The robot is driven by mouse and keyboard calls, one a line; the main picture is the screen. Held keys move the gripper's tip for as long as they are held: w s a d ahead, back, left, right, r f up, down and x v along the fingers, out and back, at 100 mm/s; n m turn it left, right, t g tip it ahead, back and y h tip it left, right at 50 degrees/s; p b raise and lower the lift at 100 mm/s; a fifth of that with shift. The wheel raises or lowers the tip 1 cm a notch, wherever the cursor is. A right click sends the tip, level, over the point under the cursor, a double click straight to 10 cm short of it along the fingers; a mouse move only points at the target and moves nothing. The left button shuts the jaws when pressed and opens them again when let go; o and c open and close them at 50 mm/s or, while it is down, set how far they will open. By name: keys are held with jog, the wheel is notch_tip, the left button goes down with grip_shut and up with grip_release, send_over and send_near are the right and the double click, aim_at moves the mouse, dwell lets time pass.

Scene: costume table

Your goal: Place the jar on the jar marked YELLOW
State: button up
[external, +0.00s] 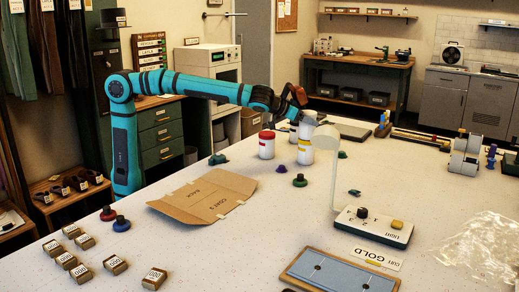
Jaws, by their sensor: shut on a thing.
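My gripper (298,100) is at the end of the teal arm, pointing down over the jars near the back middle of the table. It is shut on a pale jar (308,118), partly hidden and small in this view. A white jar with a yellow band (305,154) stands upright on the table just below it. The held jar is at or just above the top of the yellow-banded jar; I cannot tell whether they touch. A white jar with a red top and band (266,150) stands upright to the left.
A white lamp (333,180) rises in front of the jars from a control box (373,226). A flat cardboard piece (203,196) lies left of centre. Several small coloured knobbed pieces stand around the jars. A clear plastic sheet (478,245) lies at right.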

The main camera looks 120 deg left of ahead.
jog(key=o, duration=1.2)
jog(key=shift+f, duration=0.1)
jog(key=shift+c, duration=0.2)
jog(key=shift+s+d+r, duration=0.1)
jog(key=shift+d+r, duration=0.05)
jog(key=shift+r, duration=0.05)
jog(key=v, duration=1.1)
jog(key=shift+s+d, duration=0.2)
jog(key=shift+d, duration=0.05)
